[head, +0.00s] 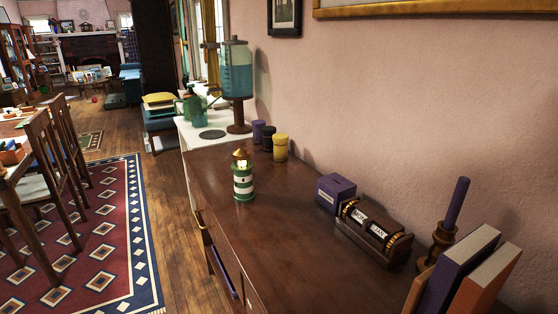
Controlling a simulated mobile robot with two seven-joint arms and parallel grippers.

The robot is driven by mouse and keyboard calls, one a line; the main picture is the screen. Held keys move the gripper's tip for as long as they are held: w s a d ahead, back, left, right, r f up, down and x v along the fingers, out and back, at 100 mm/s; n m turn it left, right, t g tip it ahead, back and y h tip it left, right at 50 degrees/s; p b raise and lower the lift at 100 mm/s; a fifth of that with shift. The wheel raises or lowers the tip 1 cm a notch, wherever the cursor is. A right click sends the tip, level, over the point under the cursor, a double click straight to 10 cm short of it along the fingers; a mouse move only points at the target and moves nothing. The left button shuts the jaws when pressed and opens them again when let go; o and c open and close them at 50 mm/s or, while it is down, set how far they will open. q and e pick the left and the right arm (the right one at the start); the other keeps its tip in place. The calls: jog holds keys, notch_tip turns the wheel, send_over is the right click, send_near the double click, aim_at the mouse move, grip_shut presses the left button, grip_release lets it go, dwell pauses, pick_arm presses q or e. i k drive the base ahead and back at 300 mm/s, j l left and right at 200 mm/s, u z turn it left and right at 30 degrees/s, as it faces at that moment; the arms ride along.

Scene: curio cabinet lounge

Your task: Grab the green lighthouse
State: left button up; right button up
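The green lighthouse (243,182) is a small green-and-white striped tower with a gold-coloured top and a lit lamp room. It stands upright on the dark wooden dresser top (275,230), towards its far left part, and nothing touches it. Neither of my grippers shows in the head view.
Several small canisters (280,147) stand behind it by the wall. A purple box (335,192), a wooden calendar block (374,233), a purple candle in a holder (443,240) and books (462,272) line the right side. The dresser top in front of the lighthouse is clear.

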aim_at(243, 192)
jog(key=i+j+z, duration=0.35)
jog(key=j, duration=0.4)
jog(key=i+j+z, duration=0.15)
jog(key=i+j, duration=0.15)
jog(key=j, duration=0.15)
jog(key=i+j+z, duration=0.2)
jog(key=j, duration=0.25)
jog(key=i+j+z, duration=0.15)
jog(key=j, duration=0.3)
jog(key=i+j+z, duration=0.15)
jog(key=j, duration=0.35)
jog(key=j+z, duration=0.2)
jog(key=j, duration=0.3)
jog(key=i+j+z, duration=0.15)
jog(key=j, duration=0.35)
jog(key=i+j, duration=0.1)
jog(key=i, duration=0.35)
